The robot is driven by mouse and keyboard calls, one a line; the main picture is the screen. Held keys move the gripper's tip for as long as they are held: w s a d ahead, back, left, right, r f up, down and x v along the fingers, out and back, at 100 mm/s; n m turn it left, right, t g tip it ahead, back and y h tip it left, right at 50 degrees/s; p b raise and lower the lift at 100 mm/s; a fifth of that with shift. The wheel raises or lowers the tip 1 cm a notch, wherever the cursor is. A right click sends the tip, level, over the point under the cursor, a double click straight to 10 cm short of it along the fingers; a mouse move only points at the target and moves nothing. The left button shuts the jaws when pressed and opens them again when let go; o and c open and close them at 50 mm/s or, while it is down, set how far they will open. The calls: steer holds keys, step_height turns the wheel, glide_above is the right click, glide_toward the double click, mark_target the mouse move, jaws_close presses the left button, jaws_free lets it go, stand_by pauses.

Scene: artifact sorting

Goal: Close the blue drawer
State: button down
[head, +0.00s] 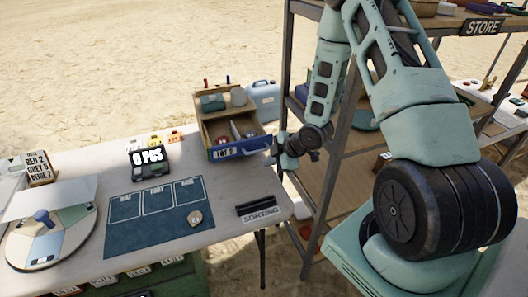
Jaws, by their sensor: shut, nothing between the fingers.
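The blue drawer (240,147) is pulled out toward me at the bottom of a small wooden cabinet (207,107) on the back right of the table. Its front carries a white label, and small items lie inside, too small to make out. My gripper (281,157) is just right of the drawer front, near its right corner.
A wooden shelf rack (330,185) stands close on the right, beside my arm.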

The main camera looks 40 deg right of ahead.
steer(key=w, duration=0.1)
steer(key=w+p, duration=0.1)
steer(key=w, duration=0.1)
steer(key=w+p, duration=0.1)
steer(key=shift+w+d+f, duration=0.1)
steer(key=shift+w+d, duration=0.15)
steer(key=shift+d, duration=0.1)
